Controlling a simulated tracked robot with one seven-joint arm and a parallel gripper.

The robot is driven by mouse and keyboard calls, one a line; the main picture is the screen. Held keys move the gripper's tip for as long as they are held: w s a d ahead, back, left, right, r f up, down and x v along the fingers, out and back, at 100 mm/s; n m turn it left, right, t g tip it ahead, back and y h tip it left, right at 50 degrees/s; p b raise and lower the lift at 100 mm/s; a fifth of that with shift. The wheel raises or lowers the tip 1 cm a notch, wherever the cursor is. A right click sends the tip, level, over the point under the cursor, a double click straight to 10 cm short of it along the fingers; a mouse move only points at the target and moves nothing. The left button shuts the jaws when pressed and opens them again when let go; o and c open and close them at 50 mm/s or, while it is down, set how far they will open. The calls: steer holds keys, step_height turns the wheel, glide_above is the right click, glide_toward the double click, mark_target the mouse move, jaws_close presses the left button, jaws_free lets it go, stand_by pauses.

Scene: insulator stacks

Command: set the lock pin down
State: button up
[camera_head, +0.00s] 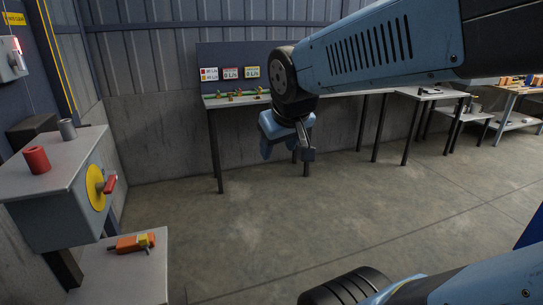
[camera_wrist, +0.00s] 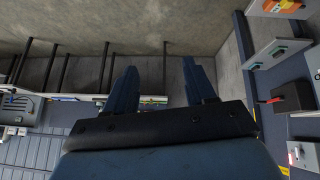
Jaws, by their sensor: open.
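My gripper (camera_head: 288,143) hangs at the end of my blue arm in the head view, in front of the back workbench (camera_head: 212,135). In the wrist view my gripper (camera_wrist: 161,84) shows two blue fingers standing well apart, with nothing between them. I cannot make out a lock pin for certain in either view. Several small green and orange-brown things on the back workbench are too small to identify.
At left, a grey cabinet (camera_head: 45,217) carries a red cylinder (camera_head: 37,160), a grey cylinder (camera_head: 67,129) and a yellow disc (camera_head: 94,184) with a red handle. An orange tool (camera_head: 131,243) lies on a low shelf (camera_head: 115,275). The middle floor is clear.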

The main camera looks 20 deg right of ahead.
steer(key=s+a+m+g+y, duration=0.1)
steer(key=s, duration=0.5)
steer(key=shift+s+a+r, duration=0.2)
steer(key=shift+s, duration=0.15)
stand_by(0.8)
